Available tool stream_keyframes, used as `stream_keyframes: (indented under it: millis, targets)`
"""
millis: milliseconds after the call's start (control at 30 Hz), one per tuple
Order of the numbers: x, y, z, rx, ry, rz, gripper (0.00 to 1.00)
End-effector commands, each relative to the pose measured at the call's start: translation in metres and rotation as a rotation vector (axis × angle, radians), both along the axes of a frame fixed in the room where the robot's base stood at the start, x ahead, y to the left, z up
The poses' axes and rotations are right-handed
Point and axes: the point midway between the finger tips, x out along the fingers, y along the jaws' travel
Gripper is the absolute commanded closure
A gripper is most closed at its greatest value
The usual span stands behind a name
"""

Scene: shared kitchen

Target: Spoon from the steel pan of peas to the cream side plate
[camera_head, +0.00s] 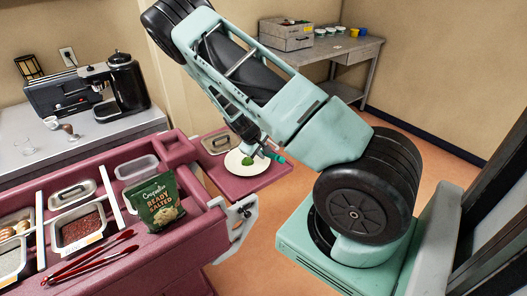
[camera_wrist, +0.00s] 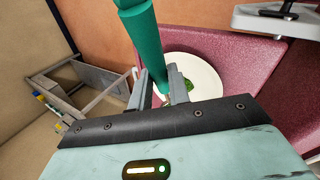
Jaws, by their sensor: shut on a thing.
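My gripper (camera_head: 262,146) is shut on the green handle of a spoon (camera_wrist: 140,35), over the cream side plate (camera_head: 233,166). In the wrist view the handle crosses the picture between my fingers (camera_wrist: 162,95), and the round plate (camera_wrist: 208,78) lies beyond them. A small heap of green peas (camera_wrist: 187,88) shows at the plate; it also shows in the head view (camera_head: 248,160). I cannot tell whether the peas lie on the plate or in the spoon's bowl, which my fingers hide.
The cart holds a green snack bag (camera_head: 156,202), red tongs (camera_head: 90,262) and a pan of dark red food (camera_head: 79,228). A coffee machine (camera_head: 68,93) stands behind.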

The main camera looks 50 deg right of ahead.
Motion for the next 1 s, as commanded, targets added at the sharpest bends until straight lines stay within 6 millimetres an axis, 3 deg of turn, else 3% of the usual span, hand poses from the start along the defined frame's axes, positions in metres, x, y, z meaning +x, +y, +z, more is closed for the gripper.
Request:
stream_keyframes:
  millis: [1000]
  targets:
    - [-0.003,0.012,-0.022,-0.655,0.156,0.247,1.0]
